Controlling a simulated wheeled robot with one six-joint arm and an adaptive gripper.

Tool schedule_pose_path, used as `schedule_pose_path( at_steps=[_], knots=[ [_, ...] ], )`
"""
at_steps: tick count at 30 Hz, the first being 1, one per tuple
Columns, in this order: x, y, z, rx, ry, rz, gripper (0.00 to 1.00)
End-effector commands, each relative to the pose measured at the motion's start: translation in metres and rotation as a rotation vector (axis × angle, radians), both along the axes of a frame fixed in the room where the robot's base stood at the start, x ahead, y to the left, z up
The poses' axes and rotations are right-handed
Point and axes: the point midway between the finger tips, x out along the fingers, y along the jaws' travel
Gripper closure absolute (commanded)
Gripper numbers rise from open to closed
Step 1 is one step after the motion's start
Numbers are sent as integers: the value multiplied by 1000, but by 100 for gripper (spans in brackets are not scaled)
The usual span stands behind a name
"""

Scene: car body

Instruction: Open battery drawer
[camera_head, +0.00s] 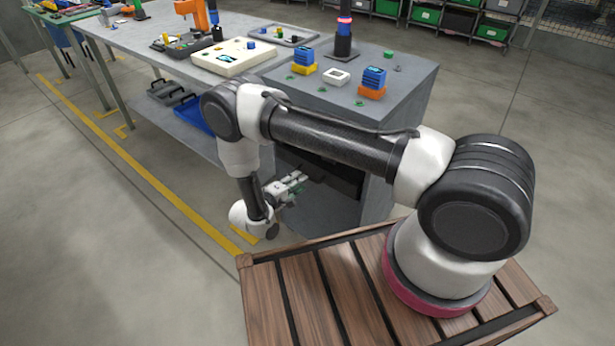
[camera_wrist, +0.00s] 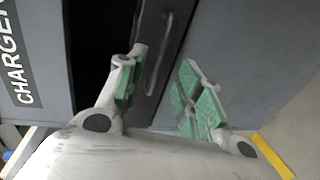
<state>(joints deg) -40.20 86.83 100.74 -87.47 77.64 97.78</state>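My gripper (camera_head: 296,184) is low beside the grey cabinet (camera_head: 385,125) at the workbench's end, near a dark area in its front. In the wrist view my gripper (camera_wrist: 164,62) is open, with its two green-padded fingers apart. A grey vertical bar handle (camera_wrist: 158,55) on a dark panel (camera_wrist: 178,18) shows between the fingers in the picture. I cannot tell whether either finger touches it. A black gap or recess (camera_wrist: 98,45) lies left of this panel. Whether the panel is the battery drawer's front, and whether it stands open, is unclear.
A grey panel lettered "CHARGER" (camera_wrist: 20,85) stands at the wrist view's left. Blue battery-like blocks (camera_head: 374,78) sit on orange and yellow bases on the cabinet top. Black and blue trays (camera_head: 190,115) lie on the lower shelf. The floor at left is clear.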

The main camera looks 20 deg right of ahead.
Motion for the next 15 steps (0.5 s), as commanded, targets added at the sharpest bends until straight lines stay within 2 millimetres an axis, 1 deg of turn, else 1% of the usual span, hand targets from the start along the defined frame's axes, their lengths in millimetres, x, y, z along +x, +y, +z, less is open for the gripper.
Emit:
schedule_pose_path(
  at_steps=[1,6,10,15],
  knots=[
    [5,-9,-2,0,1,-4,65],
    [21,-32,-8,-2,2,-4,65],
    [30,-43,-11,-1,3,-3,65],
    [34,-48,-13,-1,3,0,65]
  ],
)
